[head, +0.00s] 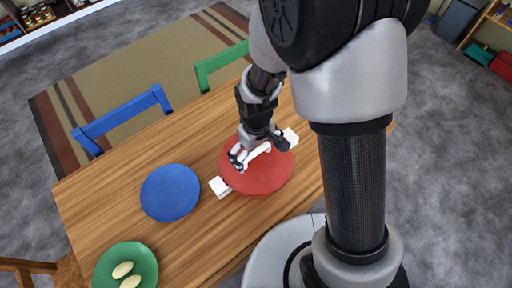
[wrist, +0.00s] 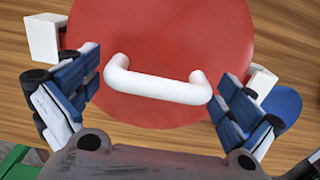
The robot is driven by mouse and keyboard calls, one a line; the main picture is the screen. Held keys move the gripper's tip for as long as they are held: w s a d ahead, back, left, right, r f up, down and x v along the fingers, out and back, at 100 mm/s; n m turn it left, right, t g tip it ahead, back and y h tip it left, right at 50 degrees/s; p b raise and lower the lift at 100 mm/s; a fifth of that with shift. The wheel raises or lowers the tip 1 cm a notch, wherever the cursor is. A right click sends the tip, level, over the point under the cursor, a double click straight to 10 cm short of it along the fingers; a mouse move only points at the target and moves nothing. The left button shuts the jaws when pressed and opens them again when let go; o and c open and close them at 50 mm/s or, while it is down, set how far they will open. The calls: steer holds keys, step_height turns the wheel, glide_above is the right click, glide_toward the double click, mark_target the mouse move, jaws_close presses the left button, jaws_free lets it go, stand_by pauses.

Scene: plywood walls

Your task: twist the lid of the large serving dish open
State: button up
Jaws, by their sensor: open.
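The large serving dish shows as a round red lid (head: 262,180) with a white bar handle (head: 256,155) across it. White side handles of the dish (head: 220,187) stick out on two sides. In the wrist view the red lid (wrist: 180,40) fills the middle, and its white handle (wrist: 160,84) lies crosswise between my fingers. My gripper (head: 258,152) is over the lid. In the wrist view my gripper (wrist: 158,95) is open, with one blue-padded finger beyond each end of the handle. I see a gap between each finger and the handle. The dish body under the lid is mostly hidden.
The wooden table (head: 90,205) holds a blue plate (head: 170,193) left of the dish and a green plate (head: 112,262) with pale oval items at the front left. A blue chair (head: 122,115) and a green chair (head: 220,63) stand along the far edge.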

steer(key=shift+f, duration=0.15)
steer(key=c, duration=1)
steer(key=shift+n, duration=1.4)
steer(key=shift+n, duration=1.4)
steer(key=shift+n, duration=1.2)
